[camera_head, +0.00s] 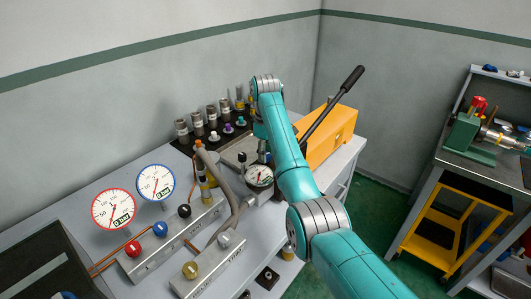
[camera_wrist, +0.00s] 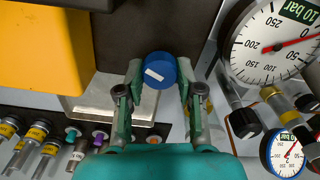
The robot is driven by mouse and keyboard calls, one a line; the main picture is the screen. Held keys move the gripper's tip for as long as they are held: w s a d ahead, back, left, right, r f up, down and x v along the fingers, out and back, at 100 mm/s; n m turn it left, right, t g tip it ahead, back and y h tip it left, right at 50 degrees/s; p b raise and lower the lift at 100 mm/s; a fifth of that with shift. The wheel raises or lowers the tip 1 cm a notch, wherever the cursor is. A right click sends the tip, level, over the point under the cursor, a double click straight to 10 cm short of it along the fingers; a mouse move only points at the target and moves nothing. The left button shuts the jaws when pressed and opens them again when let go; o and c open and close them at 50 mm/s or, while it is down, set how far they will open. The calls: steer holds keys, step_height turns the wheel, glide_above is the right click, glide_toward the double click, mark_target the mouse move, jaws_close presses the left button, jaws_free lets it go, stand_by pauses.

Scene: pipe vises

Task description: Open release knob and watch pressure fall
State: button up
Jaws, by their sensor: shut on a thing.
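The release knob looks like the round blue knob (camera_wrist: 157,70) with a short white mark, in the upper middle of the wrist view. My gripper (camera_wrist: 161,84) has one finger on each side of the knob and is shut on it. In the head view my arm hides the knob. A pressure gauge (camera_wrist: 275,45) is at the upper right of the wrist view; its display reads 10 bar, with a red needle. This gauge (camera_head: 259,176) also shows in the head view beside my wrist, too small to read.
A red-rimmed gauge (camera_head: 114,209) and a blue-rimmed gauge (camera_head: 156,183) both read 0 bar. An orange box (camera_head: 330,145) with a long black lever (camera_head: 333,108) stands right of my arm. Several cylindrical fittings (camera_head: 211,116) line the bench back. A side workbench (camera_head: 480,165) stands at the right.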

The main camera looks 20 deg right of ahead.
steer(key=shift+n, duration=1.1)
steer(key=o, duration=1.1)
steer(key=shift+o, duration=0.2)
